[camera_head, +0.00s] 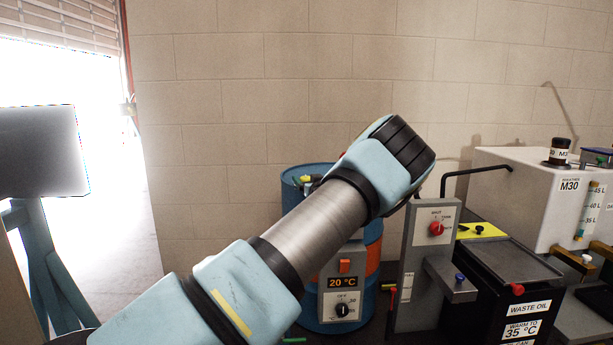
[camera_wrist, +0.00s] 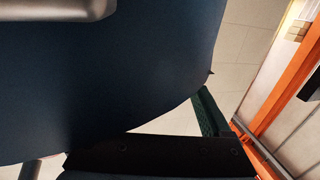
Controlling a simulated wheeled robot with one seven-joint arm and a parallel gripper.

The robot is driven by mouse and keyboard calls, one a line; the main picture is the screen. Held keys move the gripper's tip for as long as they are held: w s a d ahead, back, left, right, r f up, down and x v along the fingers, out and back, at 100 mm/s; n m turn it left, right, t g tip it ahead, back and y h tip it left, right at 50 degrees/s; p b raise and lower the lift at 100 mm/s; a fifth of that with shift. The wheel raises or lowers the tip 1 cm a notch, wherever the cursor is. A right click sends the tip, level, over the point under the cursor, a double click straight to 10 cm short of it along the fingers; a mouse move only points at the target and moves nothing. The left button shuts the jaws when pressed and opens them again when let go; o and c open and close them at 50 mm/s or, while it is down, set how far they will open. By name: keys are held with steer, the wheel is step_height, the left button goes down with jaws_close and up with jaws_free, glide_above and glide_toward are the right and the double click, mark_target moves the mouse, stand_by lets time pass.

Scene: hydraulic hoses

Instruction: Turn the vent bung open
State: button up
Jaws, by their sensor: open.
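A blue drum (camera_head: 299,171) with an orange band stands behind my arm at the middle of the head view. A small yellow fitting (camera_head: 306,178) shows on its top beside dark parts; I cannot tell whether it is the vent bung or how it is turned. My arm crosses in front of the drum, and its wrist end hides my gripper in the head view. In the wrist view, grey parts at the top left and bottom left look like the spread fingers of my gripper (camera_wrist: 62,90). A large dark blue surface (camera_wrist: 130,65) fills most of that view.
A grey panel with a red knob (camera_head: 437,228) stands right of the drum. Further right are a black waste oil bin (camera_head: 487,310) and a white tank (camera_head: 510,205). A heater control box (camera_head: 343,285) reads 20 °C. An orange frame (camera_wrist: 283,90) shows in the wrist view.

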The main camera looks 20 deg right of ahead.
steer(key=shift+w, duration=0.4)
steer(key=shift+c, duration=0.2)
jaws_close()
stand_by(0.3)
